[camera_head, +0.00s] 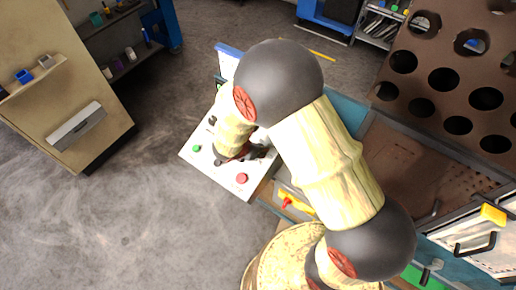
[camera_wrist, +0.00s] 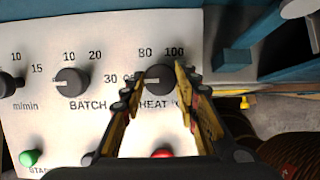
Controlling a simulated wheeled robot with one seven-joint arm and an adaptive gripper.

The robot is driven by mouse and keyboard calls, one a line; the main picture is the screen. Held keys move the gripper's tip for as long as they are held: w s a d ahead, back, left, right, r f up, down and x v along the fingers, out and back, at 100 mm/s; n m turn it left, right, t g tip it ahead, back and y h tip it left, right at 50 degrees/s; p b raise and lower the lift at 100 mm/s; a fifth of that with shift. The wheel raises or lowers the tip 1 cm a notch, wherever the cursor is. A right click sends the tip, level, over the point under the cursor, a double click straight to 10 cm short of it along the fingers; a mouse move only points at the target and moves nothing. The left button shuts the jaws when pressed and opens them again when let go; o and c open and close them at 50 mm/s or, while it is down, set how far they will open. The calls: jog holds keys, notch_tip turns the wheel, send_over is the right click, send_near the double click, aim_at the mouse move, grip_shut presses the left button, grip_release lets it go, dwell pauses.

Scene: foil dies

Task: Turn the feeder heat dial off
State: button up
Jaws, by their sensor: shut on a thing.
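The heat dial (camera_wrist: 160,83) is a black round knob on a white control panel (camera_wrist: 50,38). In the wrist view it sits between the two fingers of my gripper (camera_wrist: 159,78), which is shut on its sides. Its white pointer mark faces left, toward lettering partly covered by the left finger. The marks 80 and 100 show above the dial, and part of the word HEAT shows below. In the head view my gripper (camera_head: 253,154) is over the panel (camera_head: 240,187), and my arm hides the dial.
The batch dial (camera_wrist: 72,82) is left of the heat dial, with a m/min dial (camera_wrist: 10,83) further left. A green start button (camera_wrist: 29,158) and a red button (camera_wrist: 161,155) lie below. A brown perforated rack (camera_head: 425,80) stands at right. Open floor (camera_head: 90,220) lies left.

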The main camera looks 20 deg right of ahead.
jog(key=o, duration=1.2)
jog(key=shift+c, duration=0.2)
jog(key=v, duration=1.2)
